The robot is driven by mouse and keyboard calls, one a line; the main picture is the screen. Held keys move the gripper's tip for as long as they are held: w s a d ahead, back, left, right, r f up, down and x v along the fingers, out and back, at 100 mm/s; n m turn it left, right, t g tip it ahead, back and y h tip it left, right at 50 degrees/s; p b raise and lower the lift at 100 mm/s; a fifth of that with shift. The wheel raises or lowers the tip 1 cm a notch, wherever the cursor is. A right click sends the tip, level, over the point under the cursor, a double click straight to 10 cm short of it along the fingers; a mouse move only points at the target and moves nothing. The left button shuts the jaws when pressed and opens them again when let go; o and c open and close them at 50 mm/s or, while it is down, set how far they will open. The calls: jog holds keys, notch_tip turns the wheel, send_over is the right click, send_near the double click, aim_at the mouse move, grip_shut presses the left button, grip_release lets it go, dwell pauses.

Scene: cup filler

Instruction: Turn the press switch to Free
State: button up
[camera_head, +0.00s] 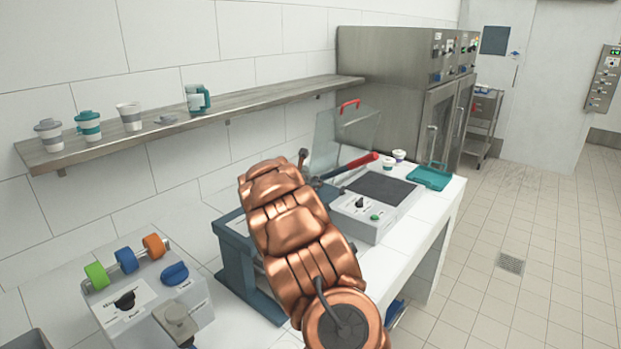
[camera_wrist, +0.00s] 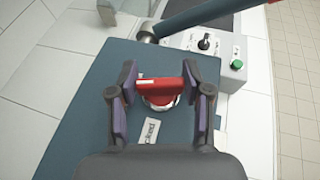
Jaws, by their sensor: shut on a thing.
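The press (camera_head: 242,280) is a dark blue-teal frame on the white counter, partly hidden behind my copper arm in the head view. In the wrist view, the press switch (camera_wrist: 162,90) is a red knob with a red bar across it, set on the press's blue-teal face (camera_wrist: 95,75). My gripper (camera_wrist: 160,95) has its two fingers on the left and right of this red bar and is shut on it. A small pale label (camera_wrist: 151,134) lies below the knob, its word upside down and hard to read. The head view hides the gripper and switch.
A lever with a red handle (camera_head: 360,162) slants beside the arm. A control panel with a black knob (camera_wrist: 206,43) and a green button (camera_wrist: 237,63) lies beyond the press. A box with colored rollers (camera_head: 127,260) stands at the lower left. A shelf (camera_head: 240,105) holds cups.

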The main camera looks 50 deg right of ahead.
jog(key=shift+r+m+g+h+p, duration=0.1)
jog(key=shift+m+g+h+p, duration=0.4)
jog(key=shift+m+g, duration=1.3)
jog(key=o, duration=1.2)
jog(key=v, duration=1.2)
jog(key=shift+w, duration=0.25)
jog(key=shift+s+a, duration=0.1)
